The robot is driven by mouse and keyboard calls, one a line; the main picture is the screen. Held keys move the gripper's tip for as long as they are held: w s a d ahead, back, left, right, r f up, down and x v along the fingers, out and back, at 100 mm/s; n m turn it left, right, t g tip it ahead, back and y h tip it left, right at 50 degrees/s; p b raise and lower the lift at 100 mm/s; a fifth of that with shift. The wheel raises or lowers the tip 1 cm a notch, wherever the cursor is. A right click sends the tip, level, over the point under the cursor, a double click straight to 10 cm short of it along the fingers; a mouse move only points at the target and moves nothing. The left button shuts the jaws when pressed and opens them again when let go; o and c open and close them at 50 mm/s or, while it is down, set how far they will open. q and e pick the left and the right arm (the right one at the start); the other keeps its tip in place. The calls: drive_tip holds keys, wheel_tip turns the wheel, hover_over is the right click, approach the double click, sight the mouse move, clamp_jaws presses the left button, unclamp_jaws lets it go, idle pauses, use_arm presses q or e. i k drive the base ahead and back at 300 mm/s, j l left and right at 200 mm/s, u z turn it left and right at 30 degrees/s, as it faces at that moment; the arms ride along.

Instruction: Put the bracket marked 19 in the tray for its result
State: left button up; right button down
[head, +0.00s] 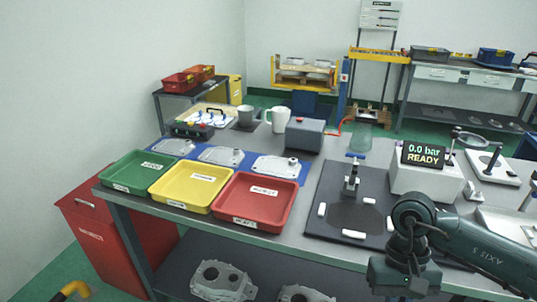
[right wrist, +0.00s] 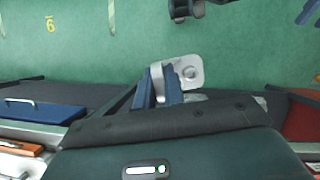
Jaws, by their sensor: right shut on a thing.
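My right gripper (right wrist: 166,84) is shut on a pale metal bracket (right wrist: 192,71) with a round boss; I cannot read a mark on it. In the head view my right arm reaches in from the right to the bench's front edge, and the held bracket is not visible there. A green tray (head: 139,188), a yellow tray (head: 186,207) and a red tray (head: 250,222) stand in a row on the bench, all empty. Labels on them are too small to read surely. Three more castings (head: 221,156) lie on a blue mat behind the trays. My left gripper is not in view.
A dark test plate (head: 318,224) with a clamp and white blocks lies right of the red tray. The display (head: 424,154) reads "0.0 bar READY". A grey box (head: 304,135), white jug (head: 276,119) and mug stand behind. Larger castings (head: 222,282) sit on the shelf below.

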sight(126, 176)
drive_tip(key=i+j, duration=0.1)
drive_tip(key=j, duration=2.4)
drive_tip(key=i+j, duration=0.15)
drive_tip(key=j, duration=1.1)
drive_tip(key=i+j, duration=0.25)
drive_tip(key=i, duration=0.25)
drive_tip(key=i+j, duration=0.2)
drive_tip(key=i, duration=0.35)
